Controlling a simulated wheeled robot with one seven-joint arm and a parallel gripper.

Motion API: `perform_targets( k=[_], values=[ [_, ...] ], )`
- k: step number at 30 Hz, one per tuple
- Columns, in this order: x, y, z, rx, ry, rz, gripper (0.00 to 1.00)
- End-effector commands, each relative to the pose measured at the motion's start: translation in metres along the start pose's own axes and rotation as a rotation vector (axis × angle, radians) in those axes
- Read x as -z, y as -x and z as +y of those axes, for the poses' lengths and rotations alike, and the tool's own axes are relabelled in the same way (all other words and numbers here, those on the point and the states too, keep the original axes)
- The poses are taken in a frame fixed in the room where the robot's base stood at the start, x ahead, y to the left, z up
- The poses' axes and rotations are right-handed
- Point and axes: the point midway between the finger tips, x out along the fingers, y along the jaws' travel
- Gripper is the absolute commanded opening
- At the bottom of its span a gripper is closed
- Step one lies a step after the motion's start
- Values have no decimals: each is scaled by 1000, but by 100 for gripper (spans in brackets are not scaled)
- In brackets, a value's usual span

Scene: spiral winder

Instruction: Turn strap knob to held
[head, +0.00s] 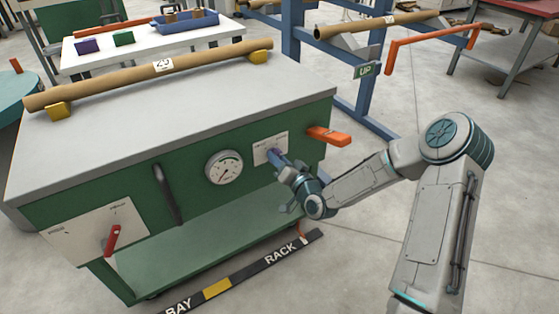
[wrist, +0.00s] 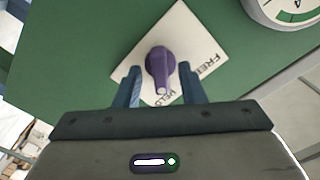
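The strap knob (wrist: 161,68) is purple with a raised grip bar. It sits on a white plate (wrist: 186,38) on the green cabinet front, with the words FREE and HELD printed on the plate. In the wrist view the bar's lower end lies close to HELD; I cannot tell exactly which mark it points at. My gripper (wrist: 160,78) is open, with one blue finger on each side of the knob and a gap on both sides. In the head view the plate (head: 264,149) shows, while my gripper (head: 279,161) covers most of the knob.
A pressure gauge (head: 224,167) is left of the plate and an orange handle (head: 328,136) is to its right. A red lever (head: 112,240) is at the far left of the cabinet. A cardboard tube (head: 200,65) lies on the cabinet top.

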Motion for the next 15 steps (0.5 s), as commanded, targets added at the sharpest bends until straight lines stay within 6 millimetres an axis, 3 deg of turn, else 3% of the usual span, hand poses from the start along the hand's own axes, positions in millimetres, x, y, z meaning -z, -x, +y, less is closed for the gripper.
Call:
perform_targets(
  k=[5, 15],
  values=[
    [1, 16, 0, -1, 1, -1, 36],
    [1, 93, 0, -5, -2, -1, 36]
  ],
)
